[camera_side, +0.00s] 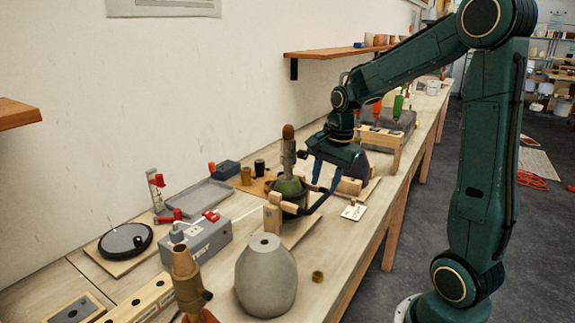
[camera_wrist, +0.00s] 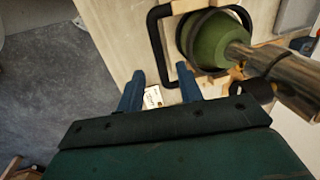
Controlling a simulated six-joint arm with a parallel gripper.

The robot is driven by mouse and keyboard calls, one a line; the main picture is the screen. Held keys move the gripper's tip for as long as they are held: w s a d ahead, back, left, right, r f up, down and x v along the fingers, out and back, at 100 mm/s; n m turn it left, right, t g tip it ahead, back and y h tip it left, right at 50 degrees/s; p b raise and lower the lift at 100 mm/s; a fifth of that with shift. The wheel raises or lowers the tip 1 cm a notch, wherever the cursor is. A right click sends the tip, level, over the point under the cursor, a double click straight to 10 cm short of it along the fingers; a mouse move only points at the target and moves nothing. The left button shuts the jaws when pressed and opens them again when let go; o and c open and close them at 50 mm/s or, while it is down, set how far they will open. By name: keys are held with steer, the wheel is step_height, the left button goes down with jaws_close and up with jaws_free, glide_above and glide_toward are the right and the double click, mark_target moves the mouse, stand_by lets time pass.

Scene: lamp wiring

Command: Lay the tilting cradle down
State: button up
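The tilting cradle holds a green lamp body (camera_side: 290,188) in a dark ring between wooden posts (camera_side: 272,214). The body stands upright, with a metal neck (camera_side: 288,155) and a brown tip on top. A black bent handle (camera_side: 322,202) sticks out from the cradle toward the bench's front edge. My gripper (camera_side: 327,182) is open above the handle, fingers pointing down. In the wrist view the handle (camera_wrist: 158,45) bends in between and beside my open fingers (camera_wrist: 160,82), and the green body (camera_wrist: 205,38) is at upper right. I cannot tell whether a finger touches the handle.
A grey vase-like body (camera_side: 266,278) and a brass-coloured socket piece (camera_side: 187,275) stand in front. A grey TEST box (camera_side: 200,240), a round black disc (camera_side: 125,241) and a grey tray (camera_side: 195,194) lie to the left. A small white tag (camera_side: 354,211) lies near the bench edge.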

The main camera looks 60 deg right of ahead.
mark_target(320, 200)
steer(key=shift+w+f, duration=0.25)
steer(key=shift+f, duration=0.9)
steer(key=shift+w+f, duration=0.2)
steer(key=shift+f, duration=0.95)
jaws_close()
